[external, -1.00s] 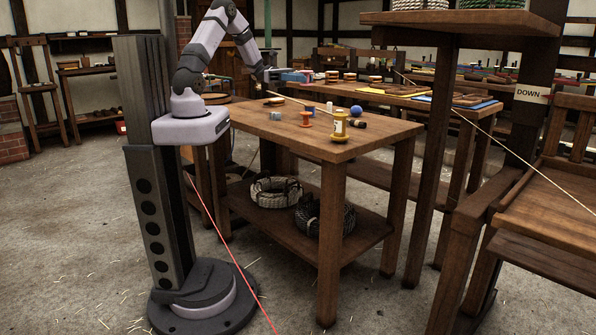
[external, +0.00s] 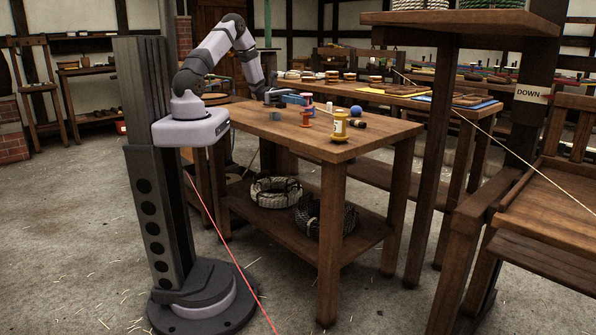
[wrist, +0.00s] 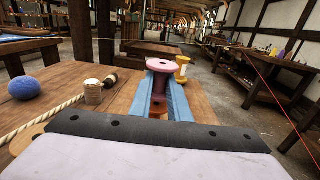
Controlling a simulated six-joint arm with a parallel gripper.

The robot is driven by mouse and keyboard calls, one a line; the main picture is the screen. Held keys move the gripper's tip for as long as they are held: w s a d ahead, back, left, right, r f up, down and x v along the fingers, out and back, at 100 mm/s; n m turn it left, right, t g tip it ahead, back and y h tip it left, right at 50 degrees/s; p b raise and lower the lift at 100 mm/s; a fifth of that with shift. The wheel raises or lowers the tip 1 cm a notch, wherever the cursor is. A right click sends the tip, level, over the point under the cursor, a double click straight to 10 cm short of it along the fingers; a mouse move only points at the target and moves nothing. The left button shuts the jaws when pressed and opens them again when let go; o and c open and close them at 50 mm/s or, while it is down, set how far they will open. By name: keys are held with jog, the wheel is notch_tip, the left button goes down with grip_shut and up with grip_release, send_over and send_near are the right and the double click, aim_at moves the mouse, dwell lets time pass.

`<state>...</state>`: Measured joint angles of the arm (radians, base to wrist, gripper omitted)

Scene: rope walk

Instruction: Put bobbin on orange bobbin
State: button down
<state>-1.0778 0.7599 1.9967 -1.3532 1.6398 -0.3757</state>
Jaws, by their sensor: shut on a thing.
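In the wrist view, the pink bobbin (wrist: 163,65) with a dark purple core is between the blue fingers of my gripper (wrist: 163,92). My gripper is shut on it and it looks roughly upright. In the external view my gripper (external: 302,99) is low over the table, with the held bobbin just above the orange bobbin (external: 307,120). The orange bobbin stands upright on the table. I cannot tell whether the two bobbins touch; the fingers hide much of the space between them.
A blue ball (external: 356,111), a small pale cylinder (external: 329,106), a dark lying piece (external: 357,123) and a rope (wrist: 45,125) are close by. A grey-blue cylinder (external: 275,115) stands left.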

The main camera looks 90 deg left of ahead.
jog(key=shift+f, duration=0.8)
jog(key=shift+f, duration=0.2)
jog(key=c, duration=1.7)
grip_release()
jog(key=shift+o, duration=0.2)
jog(key=shift+r, duration=0.25)
jog(key=b+v, duration=0.1)
jog(key=v, duration=1.1)
jog(key=shift+f, duration=0.1)
